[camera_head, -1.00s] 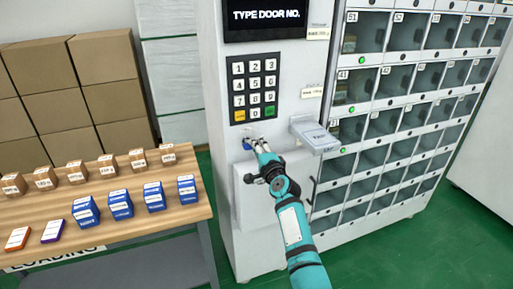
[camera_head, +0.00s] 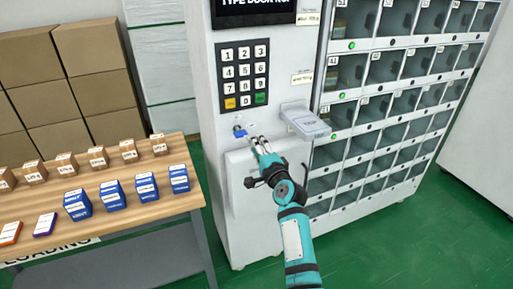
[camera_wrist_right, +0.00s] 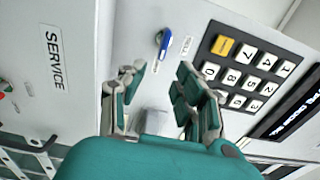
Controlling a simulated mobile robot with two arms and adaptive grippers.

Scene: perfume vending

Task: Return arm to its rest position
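My right arm (camera_head: 292,225) reaches up from the bottom toward the white vending machine (camera_head: 225,185). Its right gripper (camera_head: 259,144) is in front of the machine's panel, below the keypad, and also shows in the wrist view (camera_wrist_right: 160,88). The fingers are apart with nothing between them. A small blue key-like piece (camera_head: 239,131) sits in the panel just up and left of the fingertips. In the wrist view the blue piece (camera_wrist_right: 165,42) stands beyond the fingers, apart from them. My left gripper is not in view.
The keypad (camera_head: 244,75) is above the gripper, and a grey-white ledge (camera_head: 305,121) juts out to its right. Open-looking door compartments (camera_head: 365,115) fill the right side. A wooden table (camera_head: 100,222) with several small boxes stands at the left. Green floor is clear at lower right.

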